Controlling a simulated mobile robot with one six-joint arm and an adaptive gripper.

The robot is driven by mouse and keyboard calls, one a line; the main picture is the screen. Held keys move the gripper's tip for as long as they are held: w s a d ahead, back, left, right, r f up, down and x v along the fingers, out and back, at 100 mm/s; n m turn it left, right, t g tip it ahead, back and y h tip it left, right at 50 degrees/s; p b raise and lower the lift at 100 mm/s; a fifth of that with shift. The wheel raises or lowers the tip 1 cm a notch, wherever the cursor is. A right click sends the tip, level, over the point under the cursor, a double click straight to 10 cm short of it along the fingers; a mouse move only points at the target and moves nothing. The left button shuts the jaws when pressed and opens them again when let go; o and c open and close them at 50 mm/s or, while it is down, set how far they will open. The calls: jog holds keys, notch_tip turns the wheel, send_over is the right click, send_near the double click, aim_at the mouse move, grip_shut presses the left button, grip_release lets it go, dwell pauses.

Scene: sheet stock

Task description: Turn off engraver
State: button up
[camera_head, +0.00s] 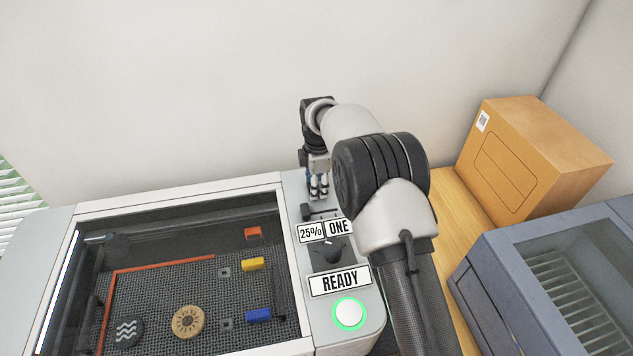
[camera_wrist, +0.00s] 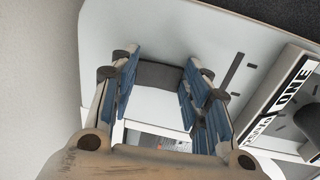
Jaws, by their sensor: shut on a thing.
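The engraver (camera_head: 190,188) is a light grey machine with a dark, mesh-floored bed under a window. Its control panel on the right has a READY display (camera_head: 340,281), a white round button (camera_head: 348,313) with a lit green ring, and a black dial (camera_head: 329,250). Labels read "25%" and "ONE". My gripper (camera_head: 319,192) is over the far end of this panel. In the wrist view its blue-padded fingers (camera_wrist: 162,95) are on either side of a dark grey control piece (camera_wrist: 160,76) and shut on it. The contact itself is partly hidden by the fingers.
A cardboard box (camera_head: 530,155) stands on the wooden top at the right. A blue-grey machine with a window (camera_head: 480,262) is at the front right. Small coloured blocks and a round wooden piece (camera_head: 188,321) lie in the engraver bed. The wall is close behind.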

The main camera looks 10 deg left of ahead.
jog(key=shift+w+a+g+p, duration=0.15)
jog(key=shift+g+p, duration=0.35)
jog(key=shift+p, duration=0.55)
jog(key=o, duration=1.1)
jog(key=shift+c, duration=0.2)
jog(key=shift+r, duration=0.1)
notch_tip(320, 180, up, 12)
